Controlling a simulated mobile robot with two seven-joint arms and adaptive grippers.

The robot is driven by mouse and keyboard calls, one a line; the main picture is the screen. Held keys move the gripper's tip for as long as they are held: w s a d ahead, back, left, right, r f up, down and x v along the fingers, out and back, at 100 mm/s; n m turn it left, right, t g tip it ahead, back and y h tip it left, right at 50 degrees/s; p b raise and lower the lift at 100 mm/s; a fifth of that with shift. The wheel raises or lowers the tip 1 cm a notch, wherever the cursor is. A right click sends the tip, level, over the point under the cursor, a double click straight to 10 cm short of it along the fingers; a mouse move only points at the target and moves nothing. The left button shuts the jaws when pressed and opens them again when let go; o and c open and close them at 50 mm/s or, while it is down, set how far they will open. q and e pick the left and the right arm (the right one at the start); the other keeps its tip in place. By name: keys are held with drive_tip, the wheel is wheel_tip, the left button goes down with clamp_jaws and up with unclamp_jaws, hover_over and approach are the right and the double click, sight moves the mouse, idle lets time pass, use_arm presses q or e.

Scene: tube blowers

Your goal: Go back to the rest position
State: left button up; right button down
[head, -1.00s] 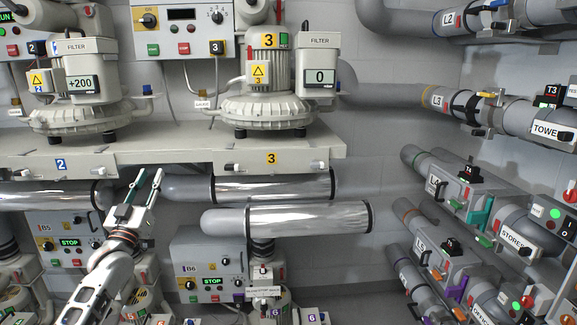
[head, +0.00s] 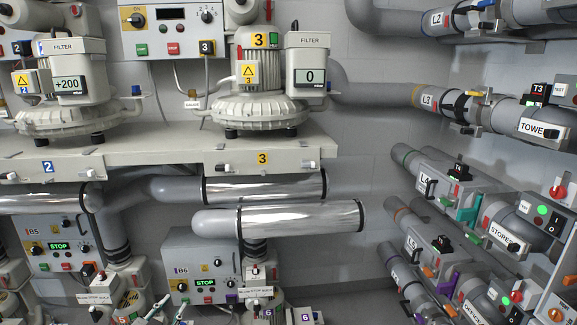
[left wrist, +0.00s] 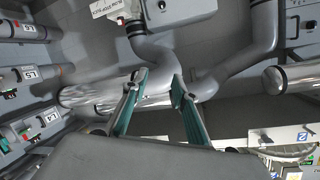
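My left gripper (head: 167,313) shows only at the bottom edge of the head view, low in front of the lower blowers. In the left wrist view its two teal fingers (left wrist: 158,78) stand apart with nothing between them. Grey pipes lie beyond the fingertips, and I see no contact with them. My right gripper cannot be made out in either view.
A shelf (head: 130,160) carries blower 2 (head: 62,110) and blower 3 (head: 255,108). Below are shiny pipes (head: 285,219) and control boxes B5 (head: 60,240) and B6 (head: 203,262). Labelled pipes, including L3 (head: 427,99), line the right wall. Bare wall lies between.

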use_arm(q)
drive_tip(key=s+d+f+g, duration=0.1)
drive_tip(key=s+d+f, duration=0.3)
drive_tip(key=s, duration=0.6)
drive_tip(key=s+d+f+g+h, duration=0.1)
drive_tip(key=s+d+f, duration=0.3)
drive_tip(key=s, duration=0.7)
drive_tip(key=s+d+f+n+g+h, duration=0.1)
drive_tip(key=s+d+f, duration=0.3)
drive_tip(key=s, duration=0.7)
wheel_tip(320, 180, down, 2)
drive_tip(key=shift+d+f+g, duration=0.1)
drive_tip(key=shift+d+g, duration=0.3)
drive_tip(key=shift+g, duration=0.3)
